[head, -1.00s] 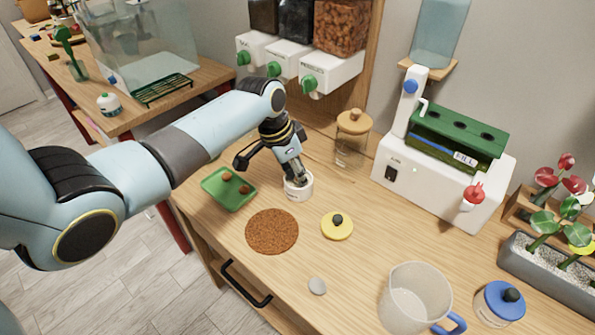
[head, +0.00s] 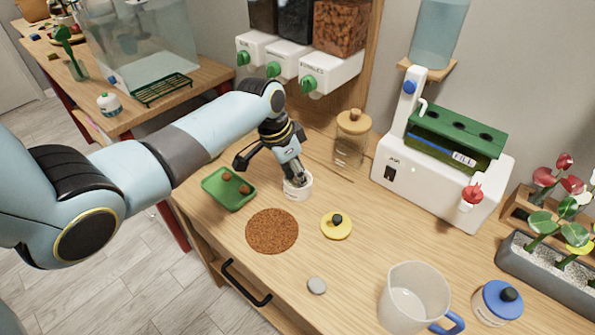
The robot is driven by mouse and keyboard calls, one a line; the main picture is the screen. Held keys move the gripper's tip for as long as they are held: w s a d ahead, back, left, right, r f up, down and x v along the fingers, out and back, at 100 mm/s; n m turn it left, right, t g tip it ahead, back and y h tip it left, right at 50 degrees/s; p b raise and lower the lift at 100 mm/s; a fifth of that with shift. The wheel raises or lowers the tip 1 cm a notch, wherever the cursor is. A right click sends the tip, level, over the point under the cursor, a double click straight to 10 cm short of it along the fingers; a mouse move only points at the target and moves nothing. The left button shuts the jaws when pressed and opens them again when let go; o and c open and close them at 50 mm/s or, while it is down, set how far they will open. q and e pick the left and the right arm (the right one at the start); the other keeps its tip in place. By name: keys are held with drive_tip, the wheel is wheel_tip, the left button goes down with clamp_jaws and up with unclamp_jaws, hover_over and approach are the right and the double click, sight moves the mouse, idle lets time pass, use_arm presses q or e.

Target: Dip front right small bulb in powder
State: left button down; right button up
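My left gripper (head: 297,181) points down into a small white pot (head: 298,191) on the wooden table. Its fingertips are inside the rim, so whether they are open, shut or holding a bulb is hidden. The powder inside the pot cannot be made out. A green tray (head: 231,201) lies just left of the pot and holds two small brown bulbs, one at the back (head: 227,176) and one at the right (head: 244,188). A yellow lid (head: 336,232) with a dark knob lies right of the pot. My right gripper is not in view.
A round brown mat (head: 272,231) and a grey pebble (head: 317,286) lie in front. A clear jug (head: 413,296) and a blue-lidded jar (head: 497,303) stand front right. A cork-topped glass jar (head: 350,152) and a white filling machine (head: 432,187) stand behind.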

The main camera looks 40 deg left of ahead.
use_arm(q)
drive_tip(key=shift+r+p, duration=2.15)
drive_tip(key=shift+r, duration=1.25)
